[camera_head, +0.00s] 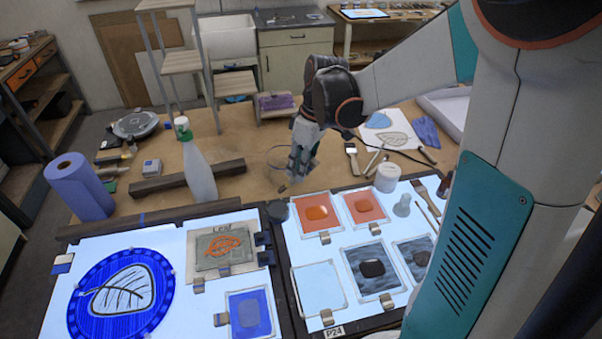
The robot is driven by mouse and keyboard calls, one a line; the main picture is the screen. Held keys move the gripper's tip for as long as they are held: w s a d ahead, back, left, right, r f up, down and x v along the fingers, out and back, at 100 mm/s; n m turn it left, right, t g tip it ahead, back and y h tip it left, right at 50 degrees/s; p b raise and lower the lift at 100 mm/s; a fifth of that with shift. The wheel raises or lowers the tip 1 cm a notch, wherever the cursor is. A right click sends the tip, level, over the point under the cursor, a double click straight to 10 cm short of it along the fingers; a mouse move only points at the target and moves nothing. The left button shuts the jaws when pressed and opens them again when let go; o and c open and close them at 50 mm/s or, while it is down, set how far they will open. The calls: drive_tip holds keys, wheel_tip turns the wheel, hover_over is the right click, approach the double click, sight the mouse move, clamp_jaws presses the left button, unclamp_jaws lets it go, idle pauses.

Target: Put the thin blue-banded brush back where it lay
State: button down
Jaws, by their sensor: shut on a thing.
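My gripper (297,168) hangs over the wooden table just behind the lit panels, pointing down. It is shut on a thin brush, whose dark tip (283,188) shows below the fingers. Most of that brush is hidden by the gripper, and I cannot make out a blue band. The tip is close to the table's surface; I cannot tell whether it touches. Other brushes lie at the right: a flat wide brush (352,159), a thin pale stick-like tool (374,160) by the leaf drawing, and a thin brush (427,199) on the right panel.
A dark cup (278,211) stands at the panel edge, a white jar (387,178) to the right. A spray bottle (197,168) and wooden bars (160,184) are at left. Painted glass tiles (317,212) cover the right panel.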

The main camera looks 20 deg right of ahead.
drive_tip(key=p+v, duration=0.2)
drive_tip(key=v, duration=0.1)
drive_tip(key=a+p+v, duration=0.1)
drive_tip(key=p+v, duration=0.1)
drive_tip(key=v, duration=0.1)
drive_tip(key=p+v, duration=0.1)
drive_tip(key=v, duration=0.2)
drive_tip(key=shift+w+a+r+p, duration=0.15)
drive_tip(key=shift+w+a+p, duration=0.1)
drive_tip(key=shift+a+p, duration=0.15)
